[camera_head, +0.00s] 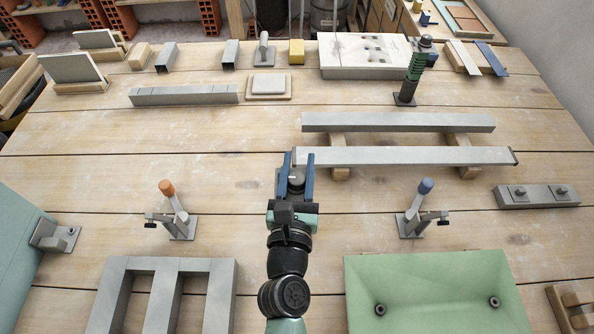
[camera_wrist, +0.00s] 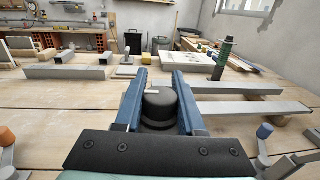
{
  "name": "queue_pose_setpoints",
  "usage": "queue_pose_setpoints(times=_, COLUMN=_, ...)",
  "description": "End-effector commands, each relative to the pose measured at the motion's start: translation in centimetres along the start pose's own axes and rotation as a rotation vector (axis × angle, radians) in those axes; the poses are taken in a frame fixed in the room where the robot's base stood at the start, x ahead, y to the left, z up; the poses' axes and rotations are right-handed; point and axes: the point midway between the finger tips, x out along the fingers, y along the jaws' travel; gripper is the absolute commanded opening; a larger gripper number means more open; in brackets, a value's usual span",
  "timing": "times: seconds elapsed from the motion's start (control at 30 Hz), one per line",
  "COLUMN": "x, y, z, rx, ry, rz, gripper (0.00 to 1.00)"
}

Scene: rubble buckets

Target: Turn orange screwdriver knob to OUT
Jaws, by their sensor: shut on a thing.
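A dark round knob (camera_wrist: 160,106) with a short white mark on top stands between the fingers of my gripper (camera_wrist: 160,88). The white mark lies toward the left in the wrist view. In the head view the knob (camera_head: 296,179) shows between the two blue fingers of my gripper (camera_head: 297,168) near the middle of the bench. The gripper is shut on the knob. Its sides are partly hidden by the fingers. I see no orange on the knob, no screwdriver and no readable OUT label.
An orange-tipped lever clamp (camera_head: 178,209) stands left of my gripper, and a blue-tipped one (camera_head: 419,208) stands right. A long grey bar (camera_head: 410,157) lies close on the right. A green tray (camera_head: 430,265) is at the front right, a grey frame (camera_head: 225,290) at the front left.

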Motion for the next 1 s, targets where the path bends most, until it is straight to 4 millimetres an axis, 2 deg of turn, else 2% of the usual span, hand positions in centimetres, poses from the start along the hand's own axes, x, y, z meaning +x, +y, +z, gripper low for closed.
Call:
queue_pose_setpoints(times=0.43, x=0.01, y=-0.05, z=0.0, rx=-0.001, ry=0.001, rz=-0.01, gripper=0.0)
queue_pose_setpoints(times=0.47, x=0.01, y=-0.05, z=0.0, rx=-0.001, ry=0.001, rz=-0.01, gripper=0.44)
queue_pose_setpoints(times=0.6, x=0.01, y=-0.04, z=0.0, rx=-0.001, ry=0.001, rz=-0.01, gripper=0.69)
queue_pose_setpoints(times=1.0, x=-0.52, y=-0.03, z=-0.1, rx=-0.001, ry=0.001, rz=-0.009, gripper=0.69)
